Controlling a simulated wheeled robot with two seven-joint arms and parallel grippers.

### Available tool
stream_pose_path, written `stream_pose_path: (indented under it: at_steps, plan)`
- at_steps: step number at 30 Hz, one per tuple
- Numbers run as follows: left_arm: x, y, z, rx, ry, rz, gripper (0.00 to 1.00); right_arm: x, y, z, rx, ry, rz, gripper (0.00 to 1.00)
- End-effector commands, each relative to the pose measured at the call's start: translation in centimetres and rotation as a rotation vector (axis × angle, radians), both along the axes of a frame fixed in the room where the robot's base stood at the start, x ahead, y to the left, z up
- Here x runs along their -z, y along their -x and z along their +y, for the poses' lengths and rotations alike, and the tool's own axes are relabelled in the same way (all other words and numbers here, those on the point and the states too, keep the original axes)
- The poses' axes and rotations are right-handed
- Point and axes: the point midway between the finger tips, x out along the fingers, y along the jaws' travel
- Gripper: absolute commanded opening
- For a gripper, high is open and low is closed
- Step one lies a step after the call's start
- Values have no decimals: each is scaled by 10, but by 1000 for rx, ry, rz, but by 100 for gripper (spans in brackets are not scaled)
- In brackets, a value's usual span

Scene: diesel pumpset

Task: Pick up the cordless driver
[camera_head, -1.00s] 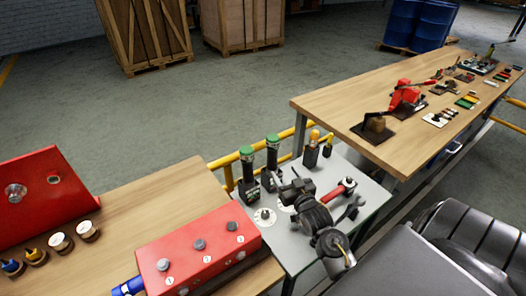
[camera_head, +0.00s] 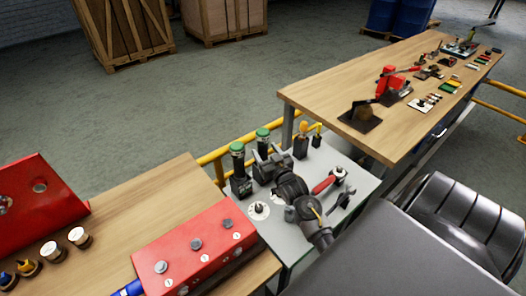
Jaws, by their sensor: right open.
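Two upright black tools with green tops stand side by side on the grey bench (camera_head: 357,172). The left green-topped tool (camera_head: 238,160) stands in full view. The right green-topped tool (camera_head: 263,138) has its lower part hidden behind my right gripper. They look like driver-type tools, but I cannot tell which one is the cordless driver. My right gripper (camera_head: 269,162) is open, its fingers close to the right green-topped tool. I cannot tell whether they touch it. My left gripper is not in view.
A red-handled tool (camera_head: 325,185) lies right of my arm. Yellow-handled tools (camera_head: 302,138) stand behind. A red box with knobs (camera_head: 196,250) sits on the wooden bench (camera_head: 150,205) at left. Another wooden bench (camera_head: 330,92) holds several items. A yellow rail (camera_head: 213,157) runs behind.

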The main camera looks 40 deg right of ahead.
Motion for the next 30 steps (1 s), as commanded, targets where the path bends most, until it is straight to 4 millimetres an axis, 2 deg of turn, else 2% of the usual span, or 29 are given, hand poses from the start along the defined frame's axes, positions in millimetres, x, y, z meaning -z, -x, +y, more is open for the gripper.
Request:
stream_pose_path:
  at_steps: [6,9,19,30]
  plan:
    - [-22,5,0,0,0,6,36,-10,-30,-9,0,0,-2,61]
    - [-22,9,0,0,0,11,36,-6,-41,-12,0,0,-1,61]
    - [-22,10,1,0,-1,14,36,-4,-48,-14,-1,0,-2,61]
    - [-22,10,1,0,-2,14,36,-4,-47,-13,0,0,-1,14]
